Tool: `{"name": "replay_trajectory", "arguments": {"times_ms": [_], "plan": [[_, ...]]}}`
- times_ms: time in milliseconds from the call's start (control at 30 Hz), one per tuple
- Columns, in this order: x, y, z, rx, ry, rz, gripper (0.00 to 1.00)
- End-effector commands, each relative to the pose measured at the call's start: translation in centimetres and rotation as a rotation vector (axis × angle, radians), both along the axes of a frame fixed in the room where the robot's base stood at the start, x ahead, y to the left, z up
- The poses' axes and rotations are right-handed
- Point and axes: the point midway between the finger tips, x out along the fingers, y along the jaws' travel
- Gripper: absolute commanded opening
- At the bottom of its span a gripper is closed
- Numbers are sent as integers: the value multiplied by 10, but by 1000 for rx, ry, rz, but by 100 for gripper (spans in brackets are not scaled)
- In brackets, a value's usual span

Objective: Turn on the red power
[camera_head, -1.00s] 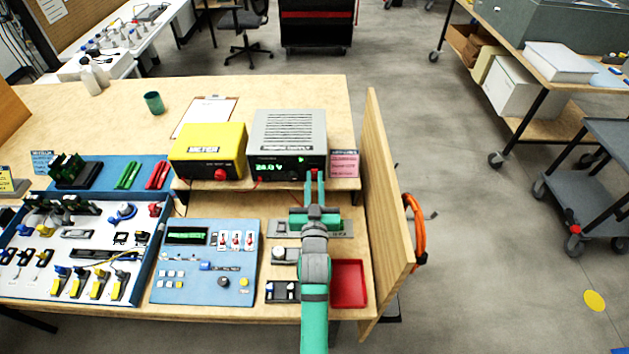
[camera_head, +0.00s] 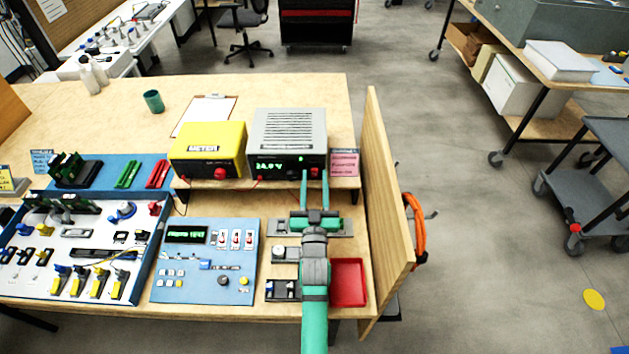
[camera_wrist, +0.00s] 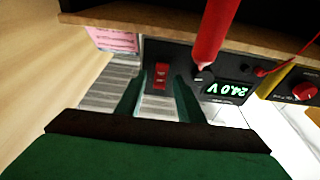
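The grey power supply (camera_head: 288,130) stands on a wooden shelf, and its black front shows a green 24.0 V readout (camera_head: 268,165). In the wrist view the picture is upside down, and a red rocker switch (camera_wrist: 161,76) shows on the black front beside the readout (camera_wrist: 225,89). My gripper (camera_head: 314,176) is open in front of the right part of this front. In the wrist view its two green fingers (camera_wrist: 158,88) stand apart on either side of the switch, with nothing between them. I cannot tell whether they touch the front.
A yellow meter box (camera_head: 207,146) stands left of the supply. A pink label (camera_head: 345,162) and an upright wooden board (camera_head: 384,210) are to the right. A blue panel (camera_head: 205,280) and a red tray (camera_head: 348,283) lie in front. A red rod-like part (camera_wrist: 209,35) is close by.

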Motion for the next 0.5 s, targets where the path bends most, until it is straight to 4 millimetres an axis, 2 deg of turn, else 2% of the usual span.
{"name": "replay_trajectory", "arguments": {"times_ms": [167, 267, 400, 500], "plan": [[0, 0, 2, 0, 0, 0, 34], [0, 0, 9, 0, -1, 0, 34], [1, 0, 32, 0, -5, 0, 34], [-13, 0, 47, 1, -2, 0, 34]]}}
